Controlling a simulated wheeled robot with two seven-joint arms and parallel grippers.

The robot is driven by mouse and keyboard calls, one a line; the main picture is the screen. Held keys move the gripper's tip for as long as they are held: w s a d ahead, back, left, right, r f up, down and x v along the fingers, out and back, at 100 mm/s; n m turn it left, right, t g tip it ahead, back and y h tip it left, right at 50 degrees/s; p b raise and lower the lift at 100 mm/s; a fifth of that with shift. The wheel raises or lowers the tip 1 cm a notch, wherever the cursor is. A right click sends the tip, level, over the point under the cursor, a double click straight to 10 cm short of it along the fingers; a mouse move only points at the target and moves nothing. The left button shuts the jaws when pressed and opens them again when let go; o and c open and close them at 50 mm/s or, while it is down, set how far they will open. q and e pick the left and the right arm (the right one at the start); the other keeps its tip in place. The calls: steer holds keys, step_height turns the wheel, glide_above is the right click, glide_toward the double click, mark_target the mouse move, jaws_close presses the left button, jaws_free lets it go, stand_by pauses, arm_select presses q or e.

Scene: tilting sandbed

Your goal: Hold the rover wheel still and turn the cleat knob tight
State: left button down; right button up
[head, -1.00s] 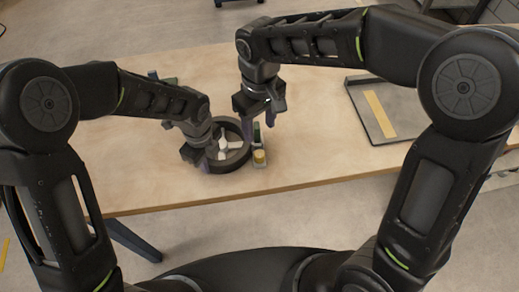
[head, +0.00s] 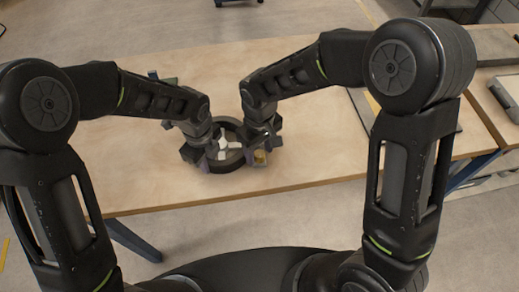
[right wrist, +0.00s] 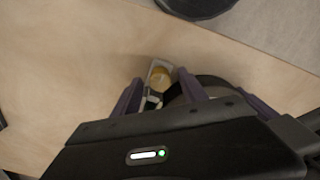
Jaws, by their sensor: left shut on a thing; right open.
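The rover wheel (head: 229,167) is a dark ring with pale spokes, lying flat on the table. My left gripper (head: 207,158) is shut on the left side of its rim. The yellow cleat knob (head: 261,157) is at the wheel's right side, partly hidden by my right gripper (head: 259,150) in the head view. In the right wrist view the knob (right wrist: 160,77) sits in a pale holder, between the lines of the two open purple fingers (right wrist: 160,88). I cannot tell whether the fingers touch it. Part of the dark rim shows beside the right finger.
The wooden table (head: 130,170) is clear in front of the wheel. A grey tray (head: 361,107) lies at the right, mostly behind my right arm.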

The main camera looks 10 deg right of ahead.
jaws_close()
stand_by(0.4)
